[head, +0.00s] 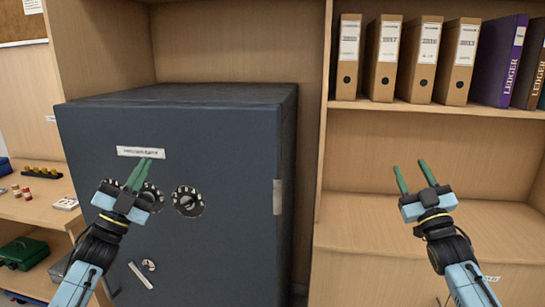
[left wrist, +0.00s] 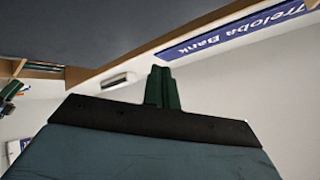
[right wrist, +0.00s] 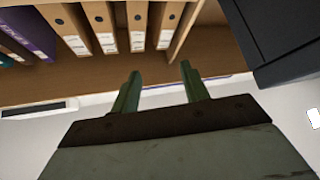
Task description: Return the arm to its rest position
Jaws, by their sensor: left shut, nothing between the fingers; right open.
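My left gripper (head: 141,172) is raised in front of the dark grey safe (head: 240,150), its green fingers together and empty. In the left wrist view the fingers (left wrist: 162,88) are closed with nothing between them. My right gripper (head: 411,176) is raised in front of the wooden shelf unit, its green fingers apart and empty. In the right wrist view its fingers (right wrist: 158,85) stand apart with nothing between them. In the head view the left gripper overlaps the dials on the safe door; I cannot tell from this whether it touches them.
The safe has dials (head: 187,201), a label (head: 141,152) and a handle (head: 140,275). The shelf bay below (head: 460,150) is empty. A green cash box (head: 22,253) sits at lower left.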

